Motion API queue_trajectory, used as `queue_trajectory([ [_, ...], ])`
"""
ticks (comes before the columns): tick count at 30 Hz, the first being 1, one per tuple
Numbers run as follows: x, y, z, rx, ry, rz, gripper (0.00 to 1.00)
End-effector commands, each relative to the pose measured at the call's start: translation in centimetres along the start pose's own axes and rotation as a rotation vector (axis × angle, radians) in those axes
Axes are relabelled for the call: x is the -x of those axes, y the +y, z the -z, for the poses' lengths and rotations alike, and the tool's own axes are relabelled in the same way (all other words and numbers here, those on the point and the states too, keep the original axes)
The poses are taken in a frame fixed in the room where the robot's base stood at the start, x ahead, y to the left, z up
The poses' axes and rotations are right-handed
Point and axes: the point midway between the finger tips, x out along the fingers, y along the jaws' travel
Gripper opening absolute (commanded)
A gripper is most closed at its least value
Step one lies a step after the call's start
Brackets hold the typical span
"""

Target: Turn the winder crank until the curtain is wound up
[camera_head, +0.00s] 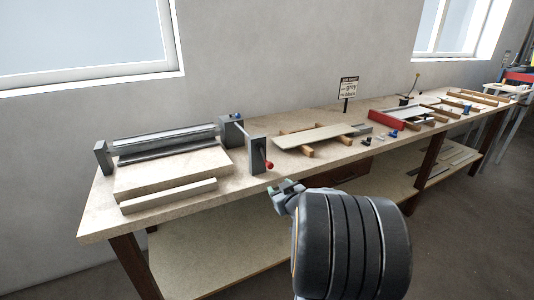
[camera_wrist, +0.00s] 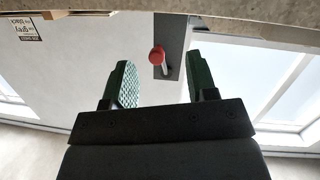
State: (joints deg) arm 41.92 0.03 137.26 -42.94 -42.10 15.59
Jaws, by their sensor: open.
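The winder (camera_head: 165,142) stands on the near left end of the bench, with a dark roller between grey upright posts. A pale flat sheet, apparently the curtain (camera_head: 172,176), lies in front of the roller with a pale bar (camera_head: 168,196) at its near edge. The crank's red knob (camera_head: 269,165) sticks out by the right-hand grey post (camera_head: 257,153). My gripper (camera_head: 287,186) is open and empty, just in front of and below the knob. In the wrist view the red knob (camera_wrist: 157,56) shows between the two spread green fingers, apparently beyond their tips.
The long bench (camera_head: 95,222) runs to the back right. A pale board on wooden blocks (camera_head: 318,136), a small sign (camera_head: 348,88) and a red-ended tray (camera_head: 386,118) stand farther along it. A lower shelf (camera_head: 215,260) lies beneath. The wall with windows is behind.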

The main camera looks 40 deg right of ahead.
Motion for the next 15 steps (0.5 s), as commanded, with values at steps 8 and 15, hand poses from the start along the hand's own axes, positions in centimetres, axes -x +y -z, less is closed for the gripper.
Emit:
queue_trajectory([
  [8, 1.6, 2.7, 1.8, -0.031, 0.2, 0.091, 0.52],
  [15, 0.1, 2.6, 2.5, -0.037, 0.241, 0.118, 0.52],
])
